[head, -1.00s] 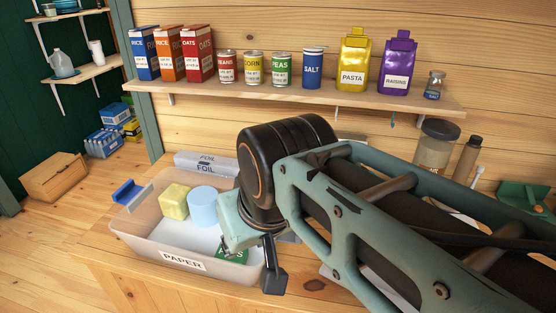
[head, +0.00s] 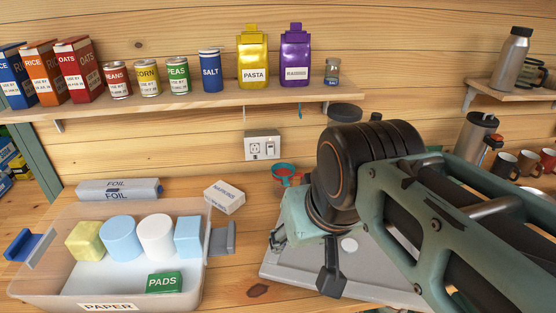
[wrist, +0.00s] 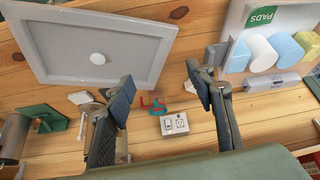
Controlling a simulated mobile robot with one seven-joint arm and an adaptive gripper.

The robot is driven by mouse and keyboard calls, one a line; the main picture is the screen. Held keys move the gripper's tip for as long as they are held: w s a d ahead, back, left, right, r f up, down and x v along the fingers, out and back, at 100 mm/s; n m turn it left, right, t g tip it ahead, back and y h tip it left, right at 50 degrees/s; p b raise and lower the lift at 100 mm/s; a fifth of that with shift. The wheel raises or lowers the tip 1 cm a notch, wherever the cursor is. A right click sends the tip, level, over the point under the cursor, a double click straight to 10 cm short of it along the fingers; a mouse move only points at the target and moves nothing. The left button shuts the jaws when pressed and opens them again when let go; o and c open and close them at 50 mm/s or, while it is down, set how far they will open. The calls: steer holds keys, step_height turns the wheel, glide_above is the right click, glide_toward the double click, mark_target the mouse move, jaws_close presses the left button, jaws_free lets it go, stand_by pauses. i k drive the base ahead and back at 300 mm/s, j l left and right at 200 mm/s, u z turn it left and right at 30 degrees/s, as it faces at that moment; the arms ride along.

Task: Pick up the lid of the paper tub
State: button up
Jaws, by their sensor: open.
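The lid (head: 378,280) is a flat grey rectangle with a raised rim and a round pale knob (head: 349,245). It lies on the wooden counter to the right of the tub, partly hidden by my arm in the head view. The clear tub (head: 192,285) carries a PAPER label. In the wrist view the whole top of the lid (wrist: 60,55) seems visible at upper left.
The tub holds a yellow block, blue and white cylinders, a blue block and a green PADS packet (head: 165,283). A white box (head: 224,197) and red-teal item (head: 286,173) lie behind. A shelf (head: 190,100) of groceries runs above. Mugs (head: 507,165) stand at right.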

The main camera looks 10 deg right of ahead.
mark_target(371, 276)
steer(key=l+z, duration=0.15)
steer(key=z, duration=0.55)
steer(key=u, duration=0.45)
steer(key=k+l+u, duration=0.1)
steer(key=u, duration=0.85)
steer(key=k+u, duration=0.1)
steer(key=u, duration=0.35)
steer(key=k+l+z, duration=0.1)
steer(key=l+z, duration=0.7)
